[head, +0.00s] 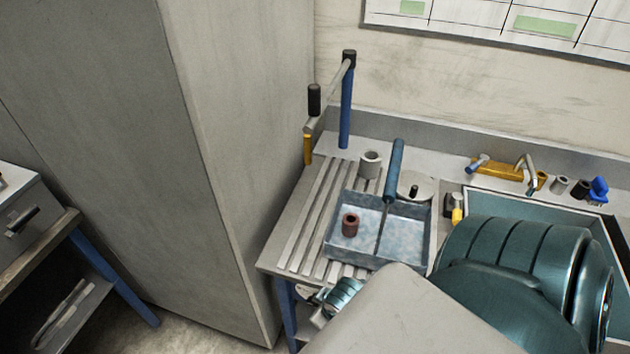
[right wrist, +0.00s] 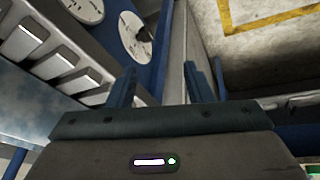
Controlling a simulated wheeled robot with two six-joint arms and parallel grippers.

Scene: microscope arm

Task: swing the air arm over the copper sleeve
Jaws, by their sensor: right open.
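The air arm (head: 331,92) is a pale bar on a blue upright post (head: 346,110) at the bench's back left corner. It carries a black handle (head: 314,99) and a yellow nozzle (head: 307,149) at its near left end, over the bench's left edge. The copper sleeve (head: 350,226), reddish brown, stands upright in the grey-blue tray, away from the nozzle. My right gripper (right wrist: 160,88) is open and empty in the right wrist view, low beside the bench edge. In the head view my right arm largely hides it. My left gripper is not in view.
The tray (head: 407,238) sits on the slatted bench top (head: 300,225). A grey sleeve (head: 371,163) and a blue-handled tool (head: 395,170) are near its back. A tall grey cabinet (head: 225,150) stands close left of the bench. A sink (head: 540,203) lies to the right.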

